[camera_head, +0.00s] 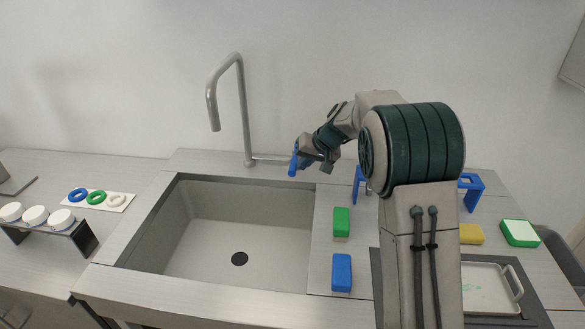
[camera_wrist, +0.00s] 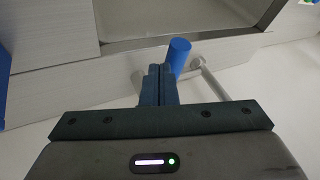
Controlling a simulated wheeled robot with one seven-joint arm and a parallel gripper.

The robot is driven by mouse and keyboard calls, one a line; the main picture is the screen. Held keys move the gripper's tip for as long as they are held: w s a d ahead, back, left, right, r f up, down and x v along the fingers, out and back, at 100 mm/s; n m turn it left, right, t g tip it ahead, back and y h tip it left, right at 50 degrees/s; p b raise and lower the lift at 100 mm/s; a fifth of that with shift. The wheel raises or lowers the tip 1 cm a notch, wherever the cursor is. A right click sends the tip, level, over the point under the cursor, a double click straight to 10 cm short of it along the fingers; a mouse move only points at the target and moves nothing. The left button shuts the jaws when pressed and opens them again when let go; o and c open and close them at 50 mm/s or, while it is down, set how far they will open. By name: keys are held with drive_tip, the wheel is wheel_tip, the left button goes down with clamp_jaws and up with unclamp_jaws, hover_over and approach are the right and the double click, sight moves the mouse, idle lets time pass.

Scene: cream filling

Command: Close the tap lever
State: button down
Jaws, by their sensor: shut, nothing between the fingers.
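The tap (camera_head: 240,105) is a tall grey bent pipe behind the sink. Its blue lever (camera_head: 293,160) stands upright at the end of a thin horizontal pipe to the right of the tap's base. In the wrist view the blue lever (camera_wrist: 179,56) shows as a cylinder just beyond and right of the fingertips, with the grey pipe beside it. My gripper (camera_head: 318,160) is right beside the lever, on its right side. In the wrist view my gripper (camera_wrist: 158,72) has its fingers together and empty. I cannot tell whether it touches the lever.
The sink (camera_head: 240,235) lies in front of the tap. Green (camera_head: 341,222) and blue (camera_head: 342,272) blocks lie on the counter to its right. A blue stand (camera_head: 472,187), a yellow block (camera_head: 471,234) and a tray (camera_head: 488,290) are further right. Cups (camera_head: 35,215) and rings (camera_head: 97,198) stand left.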

drive_tip(key=shift+a, duration=0.2)
idle(0.3)
drive_tip(key=d+f+b+v, duration=0.1)
drive_tip(key=d+b+v, duration=0.1)
drive_tip(key=v, duration=1.1)
drive_tip(key=s+d+f+h, duration=0.2)
drive_tip(key=s+d, duration=0.1)
drive_tip(key=s, duration=0.8)
drive_tip(key=s+d+f+m+h, duration=0.1)
drive_tip(key=s+d+f, duration=0.2)
drive_tip(key=s, duration=0.8)
drive_tip(key=s+d+f+g+h, duration=0.1)
drive_tip(key=s+d+f+h, duration=0.1)
drive_tip(key=s, duration=0.9)
drive_tip(key=shift+s+d+f+m+h, duration=0.3)
drive_tip(key=shift+d+f+m, duration=0.15)
drive_tip(key=shift+f, duration=0.25)
